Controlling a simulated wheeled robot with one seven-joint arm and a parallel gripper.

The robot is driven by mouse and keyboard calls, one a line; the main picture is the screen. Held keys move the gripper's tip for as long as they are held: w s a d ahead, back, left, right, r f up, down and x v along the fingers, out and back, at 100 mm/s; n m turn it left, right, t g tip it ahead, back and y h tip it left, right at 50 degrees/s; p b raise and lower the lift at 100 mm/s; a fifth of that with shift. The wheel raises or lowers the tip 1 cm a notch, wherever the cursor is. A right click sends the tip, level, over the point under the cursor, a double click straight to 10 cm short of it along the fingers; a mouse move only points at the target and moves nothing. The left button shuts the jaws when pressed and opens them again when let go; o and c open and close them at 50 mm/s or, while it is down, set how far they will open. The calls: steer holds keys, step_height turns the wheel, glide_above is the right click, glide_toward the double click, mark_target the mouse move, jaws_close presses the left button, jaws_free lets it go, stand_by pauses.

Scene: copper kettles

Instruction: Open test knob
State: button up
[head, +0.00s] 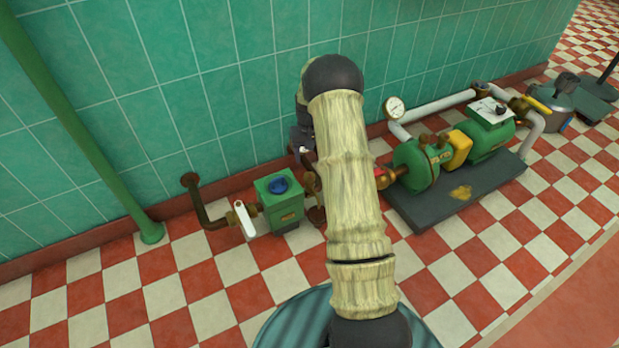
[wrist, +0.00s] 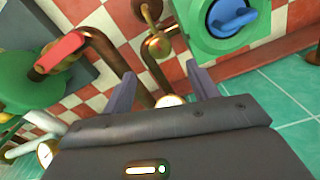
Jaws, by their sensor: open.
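No label marks a test knob, so I cannot tell which part it is. A blue knob (wrist: 232,17) sits on a green box (wrist: 205,42) at the top right of the wrist view; the head view also shows this blue knob (head: 279,186). A small brass fitting with a round end (wrist: 160,46) stands on a pipe, ahead of my fingers. My gripper (wrist: 161,88) is open, its two fingers apart on either side of a brown pipe and a small round gauge (wrist: 169,101). I see no contact. In the head view my arm hides much of this spot.
A red-handled lever (wrist: 61,52) and a green pump lie left in the wrist view. In the head view, a white lever (head: 244,220) is left of the box, and the green pump (head: 415,165) on its dark base is right. A tiled wall stands behind.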

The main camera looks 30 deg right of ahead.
mark_target(309, 175)
step_height(309, 175, down, 9)
steer(key=b, duration=0.5)
steer(key=shift+f, duration=0.15)
steer(key=c, duration=1)
